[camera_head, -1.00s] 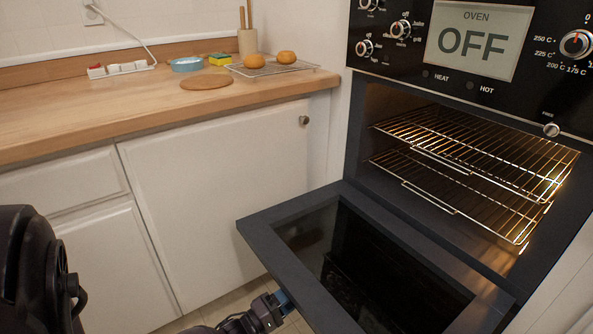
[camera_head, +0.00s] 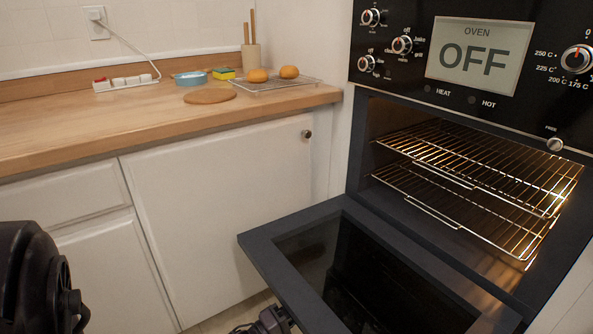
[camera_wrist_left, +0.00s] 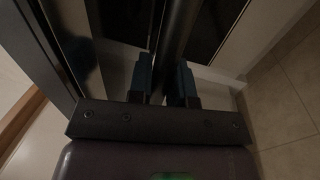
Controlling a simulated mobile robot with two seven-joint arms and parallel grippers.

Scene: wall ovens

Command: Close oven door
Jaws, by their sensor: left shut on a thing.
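The oven door (camera_head: 268,253) hangs open, tilted down and out from the oven, with its dark glass facing up. My left gripper (camera_wrist_left: 164,78) has its two blue-tipped fingers on either side of a dark round bar, the door handle (camera_wrist_left: 178,28), and is shut on it. In the head view only part of this gripper shows at the bottom edge, below the door's left side; the handle is hidden there. My right gripper is in neither view.
The open oven cavity holds two wire racks (camera_head: 480,165), both inside. A wooden counter (camera_head: 70,125) with white cabinets (camera_head: 230,200) stands left of the oven. A cooling rack (camera_head: 305,83) with two buns lies on the counter, clear of the door.

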